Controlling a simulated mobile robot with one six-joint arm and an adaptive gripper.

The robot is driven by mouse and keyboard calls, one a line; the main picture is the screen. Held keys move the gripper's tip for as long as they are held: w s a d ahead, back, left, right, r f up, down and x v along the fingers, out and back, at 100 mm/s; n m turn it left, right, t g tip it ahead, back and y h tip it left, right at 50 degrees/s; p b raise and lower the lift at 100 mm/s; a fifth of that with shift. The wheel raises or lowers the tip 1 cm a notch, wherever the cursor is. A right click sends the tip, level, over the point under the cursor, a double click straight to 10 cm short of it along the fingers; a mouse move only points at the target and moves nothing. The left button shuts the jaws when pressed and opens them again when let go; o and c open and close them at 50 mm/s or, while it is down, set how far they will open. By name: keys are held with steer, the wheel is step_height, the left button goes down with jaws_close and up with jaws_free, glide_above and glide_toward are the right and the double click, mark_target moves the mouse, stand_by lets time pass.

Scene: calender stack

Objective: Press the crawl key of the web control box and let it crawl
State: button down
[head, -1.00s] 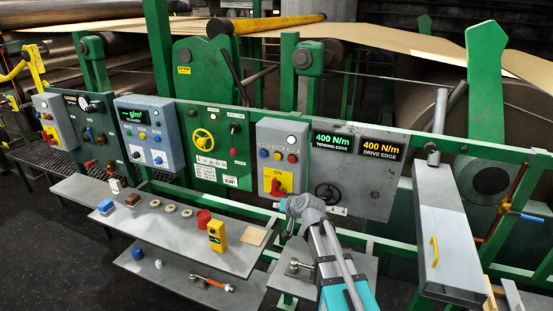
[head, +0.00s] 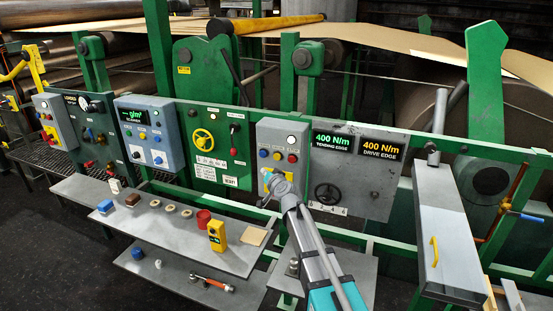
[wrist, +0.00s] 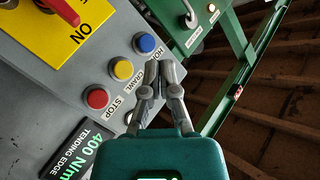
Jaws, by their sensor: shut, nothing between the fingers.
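The web control box (head: 265,140) is a grey box on the green frame. Blue, yellow and red keys sit in a row on it, with a white one above. In the wrist view, the yellow crawl key (wrist: 122,69) lies between the red stop key (wrist: 97,97) and the blue key (wrist: 145,43). My gripper (wrist: 159,66) is shut and empty, its fingertips beside the key row near the labels. They do not cover the crawl key; whether they touch the box I cannot tell. In the head view my gripper (head: 270,178) is in front of the box's lower part.
A red switch (wrist: 65,8) on a yellow plate stands out from the box. The tension display panel (head: 350,180) with a handwheel is to the right. A shelf (head: 165,232) with small items lies lower left.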

mark_target(276, 159)
steer(key=shift+w, duration=0.1)
steer(key=shift+w+d, duration=0.5)
steer(key=shift+w, duration=0.85)
steer(key=shift+w+d, duration=0.55)
steer(key=shift+w, duration=0.8)
steer(key=shift+w+d, duration=0.5)
steer(key=shift+w, duration=0.85)
steer(key=shift+w, duration=0.15)
steer(key=shift+w+d, duration=0.1)
steer(key=shift+w, duration=0.15)
steer(key=shift+w+d, duration=0.2)
steer(key=shift+w, duration=0.3)
steer(key=shift+s, duration=0.15)
steer(key=shift+s+a, duration=0.3)
steer(key=shift+s, duration=0.45)
steer(key=shift+s, duration=0.1)
steer(key=shift+s+a, duration=0.3)
steer(key=shift+s, duration=0.45)
steer(key=shift+s+a, duration=0.3)
steer(key=shift+s, duration=0.45)
steer(key=shift+s+a, duration=0.3)
steer(key=shift+s, duration=0.45)
